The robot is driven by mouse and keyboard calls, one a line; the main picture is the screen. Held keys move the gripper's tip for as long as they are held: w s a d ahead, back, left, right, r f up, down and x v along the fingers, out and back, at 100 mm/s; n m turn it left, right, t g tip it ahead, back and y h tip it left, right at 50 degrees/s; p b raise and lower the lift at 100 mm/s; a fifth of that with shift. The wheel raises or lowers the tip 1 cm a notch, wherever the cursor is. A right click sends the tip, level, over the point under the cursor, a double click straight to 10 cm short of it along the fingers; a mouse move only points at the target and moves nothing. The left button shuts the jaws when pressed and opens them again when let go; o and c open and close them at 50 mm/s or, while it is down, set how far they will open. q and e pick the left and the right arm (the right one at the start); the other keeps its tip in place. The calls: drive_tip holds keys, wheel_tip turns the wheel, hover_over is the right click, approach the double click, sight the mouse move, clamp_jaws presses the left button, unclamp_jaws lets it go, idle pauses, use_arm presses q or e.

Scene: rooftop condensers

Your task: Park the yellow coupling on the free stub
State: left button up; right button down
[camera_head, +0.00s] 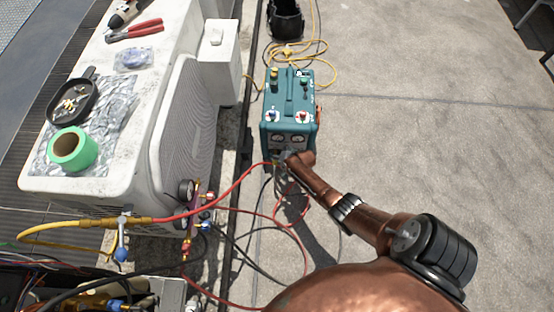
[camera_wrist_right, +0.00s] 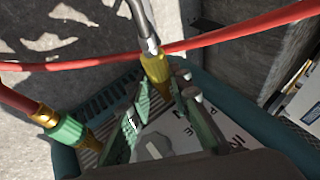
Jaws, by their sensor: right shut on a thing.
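The yellow coupling (camera_wrist_right: 156,67) is at the top middle of the wrist view, on the end of a hose with a grey metal fitting. My right gripper (camera_wrist_right: 168,90) is shut on it, in front of the teal machine (camera_head: 288,108). In the head view this gripper (camera_head: 287,157) is small and partly hidden by my copper arm. A green coupling (camera_wrist_right: 68,130) with a brass collar and red hose sits at the machine's left side in the wrist view. I cannot make out the free stub. My left gripper is not in view.
A red hose (camera_wrist_right: 200,42) crosses the wrist view behind the yellow coupling. Hoses run from the gauge manifold (camera_head: 190,195) to the machine. The white condenser (camera_head: 180,120) carries green tape (camera_head: 73,150) and a black tray (camera_head: 71,103).

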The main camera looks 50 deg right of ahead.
sight(275, 167)
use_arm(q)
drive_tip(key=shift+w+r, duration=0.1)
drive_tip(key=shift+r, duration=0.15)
use_arm(e)
drive_tip(key=shift+s+a, duration=0.2)
drive_tip(key=shift+s, duration=0.1)
drive_tip(key=shift+s+a+p, duration=0.2)
drive_tip(key=shift+p, duration=0.15)
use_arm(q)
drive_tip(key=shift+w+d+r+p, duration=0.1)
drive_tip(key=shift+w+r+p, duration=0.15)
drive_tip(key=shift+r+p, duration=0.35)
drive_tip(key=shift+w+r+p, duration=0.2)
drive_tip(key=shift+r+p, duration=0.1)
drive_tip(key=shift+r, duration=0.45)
use_arm(e)
drive_tip(key=shift+s+a, duration=1.1)
drive_tip(key=shift+a, duration=0.25)
drive_tip(key=c, duration=2.4)
unclamp_jaws()
clamp_jaws()
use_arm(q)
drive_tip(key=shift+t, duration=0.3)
use_arm(e)
drive_tip(key=shift+r, duration=0.1)
